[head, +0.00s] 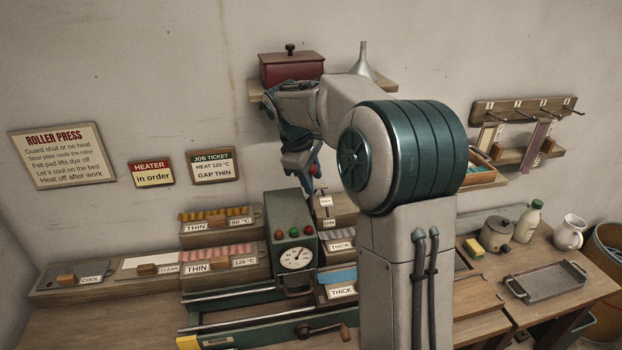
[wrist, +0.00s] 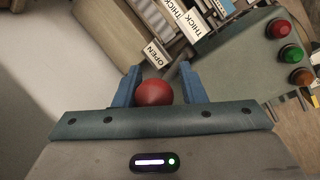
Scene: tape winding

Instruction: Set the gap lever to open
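The gap lever's red ball knob (wrist: 154,93) sits between the two blue fingers of my gripper (wrist: 160,82) in the wrist view. The knob is close to the left finger, with a narrow gap at the right finger. In the head view the red knob (head: 315,170) shows beside my gripper (head: 308,182), above and behind the dial housing. White position labels stand beyond the fingers in the wrist view: an OPEN label (wrist: 153,56) and a THICK label (wrist: 191,22), with another THICK label beside it. The lever's shaft is mostly hidden.
The green dial housing (head: 292,250) with its coloured lamps stands just in front of my gripper. Labelled bins with wooden handles flank it. The job ticket (head: 212,165) reads GAP THIN. A wall shelf with a red box (head: 291,69) is above my arm.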

